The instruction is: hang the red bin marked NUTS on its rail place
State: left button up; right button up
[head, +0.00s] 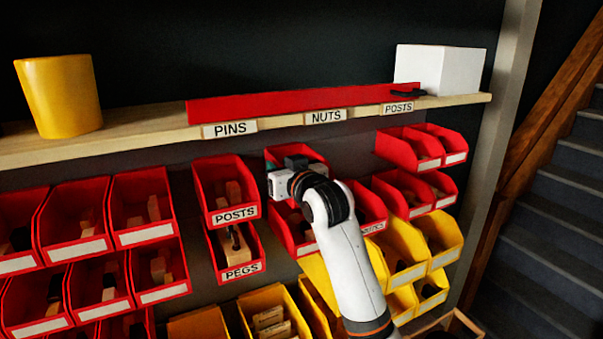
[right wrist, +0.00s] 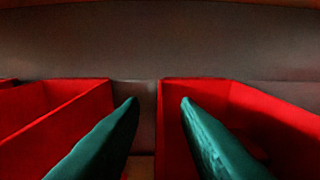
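No label on a red bin reads clearly as NUTS. A NUTS tag (head: 326,117) is on the shelf edge. Below it hangs a red bin (head: 312,156), its front hidden by my right gripper (head: 284,175). Another red bin (head: 372,207), lower and right of my wrist, has a partly hidden label that I cannot read surely. In the right wrist view the two green fingers (right wrist: 160,102) are apart. A red bin's side wall (right wrist: 172,120) shows between them; contact cannot be told. Another red bin (right wrist: 55,115) is at left, across a narrow gap. My left gripper is out of view.
Red bins marked POSTS (head: 236,215) and PEGS (head: 243,270) hang left of my right gripper. More red bins stand at both sides, with yellow bins (head: 408,272) below. The shelf (head: 150,139) above carries a yellow pot (head: 60,95), red bar (head: 290,104) and white box (head: 437,68).

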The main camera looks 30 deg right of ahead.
jog(key=s+b, duration=0.4)
jog(key=s, duration=0.8)
jog(key=shift+a+r, duration=0.3)
jog(key=shift+a, duration=0.05)
